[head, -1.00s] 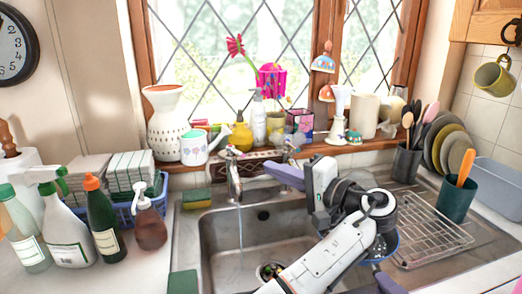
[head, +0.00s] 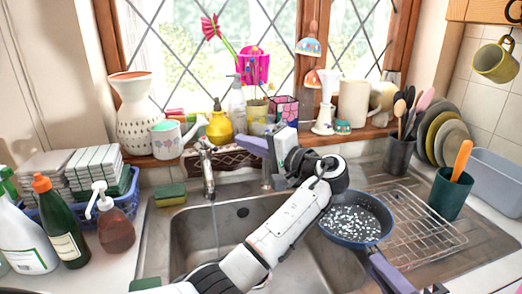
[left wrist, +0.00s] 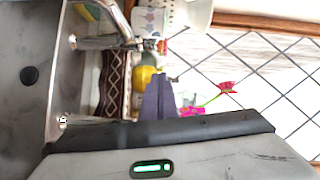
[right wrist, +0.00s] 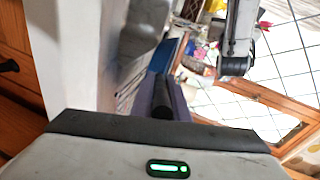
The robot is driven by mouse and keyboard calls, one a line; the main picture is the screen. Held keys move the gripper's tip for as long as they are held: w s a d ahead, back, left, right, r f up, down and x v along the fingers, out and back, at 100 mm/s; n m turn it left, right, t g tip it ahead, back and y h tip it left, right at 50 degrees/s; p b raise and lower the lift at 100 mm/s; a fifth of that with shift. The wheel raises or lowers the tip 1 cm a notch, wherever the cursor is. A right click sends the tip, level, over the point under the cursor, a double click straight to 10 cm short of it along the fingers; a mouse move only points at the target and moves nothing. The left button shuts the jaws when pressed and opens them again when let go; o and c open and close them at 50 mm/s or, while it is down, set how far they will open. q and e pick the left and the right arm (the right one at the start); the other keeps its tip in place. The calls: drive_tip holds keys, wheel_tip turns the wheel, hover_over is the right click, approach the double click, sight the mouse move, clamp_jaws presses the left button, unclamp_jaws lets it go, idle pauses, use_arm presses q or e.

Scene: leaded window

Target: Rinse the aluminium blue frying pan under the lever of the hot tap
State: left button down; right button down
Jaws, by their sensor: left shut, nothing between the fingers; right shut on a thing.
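The blue frying pan (head: 357,219) is held over the draining side right of the sink, roughly level, with pale speckles inside. My right gripper (head: 385,270) is shut on its dark handle (right wrist: 163,108); the pan's blue side shows in the right wrist view (right wrist: 161,55). Which tap is hot is unclear.
A wire rack (head: 420,240) lies on the draining board under and beside the pan. A teal utensil pot (head: 450,193) stands at the right. Bottles and a blue basket (head: 122,207) crowd the left. The sill (head: 180,160) is full of ornaments.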

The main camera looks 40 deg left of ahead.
drive_tip(key=shift+r+p, duration=0.6)
drive_tip(key=shift+r, duration=0.1)
use_arm(q)
drive_tip(key=s+a, duration=0.3)
drive_tip(key=shift+s+a+f, duration=0.1)
drive_tip(key=shift+s+f, duration=0.15)
drive_tip(key=shift+f, duration=0.15)
